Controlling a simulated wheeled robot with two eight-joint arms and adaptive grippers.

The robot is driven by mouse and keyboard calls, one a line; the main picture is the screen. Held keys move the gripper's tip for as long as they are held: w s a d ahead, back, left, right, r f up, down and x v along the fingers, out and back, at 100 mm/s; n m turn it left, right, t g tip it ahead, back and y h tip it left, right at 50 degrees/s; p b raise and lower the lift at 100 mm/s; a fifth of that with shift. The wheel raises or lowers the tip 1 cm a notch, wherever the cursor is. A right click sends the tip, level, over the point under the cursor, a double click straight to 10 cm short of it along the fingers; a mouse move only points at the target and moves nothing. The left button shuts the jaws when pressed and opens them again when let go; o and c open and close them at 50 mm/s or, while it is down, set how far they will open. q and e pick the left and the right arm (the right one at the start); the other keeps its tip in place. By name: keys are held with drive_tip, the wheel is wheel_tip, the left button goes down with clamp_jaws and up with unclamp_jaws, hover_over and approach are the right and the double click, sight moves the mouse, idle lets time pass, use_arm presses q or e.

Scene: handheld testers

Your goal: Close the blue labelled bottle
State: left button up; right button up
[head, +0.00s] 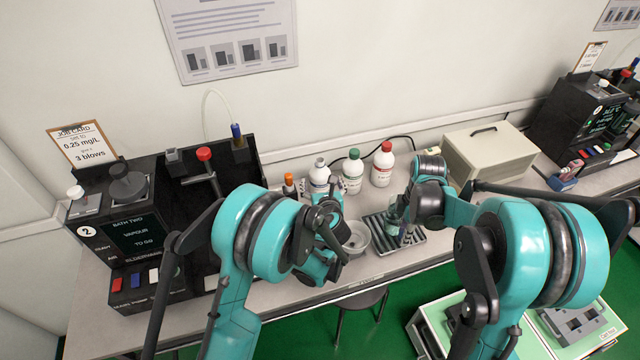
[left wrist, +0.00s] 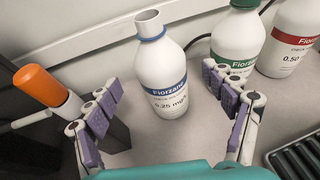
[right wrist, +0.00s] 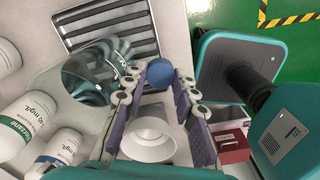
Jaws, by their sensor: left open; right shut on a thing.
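The blue labelled bottle (head: 319,176) stands upright on the bench, its neck open and uncapped. In the left wrist view the bottle (left wrist: 162,85) shows a blue band below the neck. My left gripper (head: 328,203) is open just in front of it; in the left wrist view its fingers (left wrist: 165,98) spread to either side of the bottle, apart from it. My right gripper (right wrist: 160,78) is shut on a round blue cap (right wrist: 158,71) at its fingertips. In the head view the right gripper (head: 404,222) is by the tray; the cap is hard to see there.
A green labelled bottle (head: 352,172) and a red labelled bottle (head: 382,166) stand right of the blue one. A glass beaker (right wrist: 88,78), a striped tray (head: 410,238) and a white bowl (head: 357,240) are in front. An orange-topped object (left wrist: 40,85) stands left of the bottle.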

sight(320, 160)
use_arm(q)
drive_tip(key=b+x, duration=0.2)
drive_tip(key=x, duration=0.3)
drive_tip(key=shift+w, duration=0.1)
use_arm(e)
wheel_tip(320, 160, down, 2)
drive_tip(key=shift+f, duration=0.1)
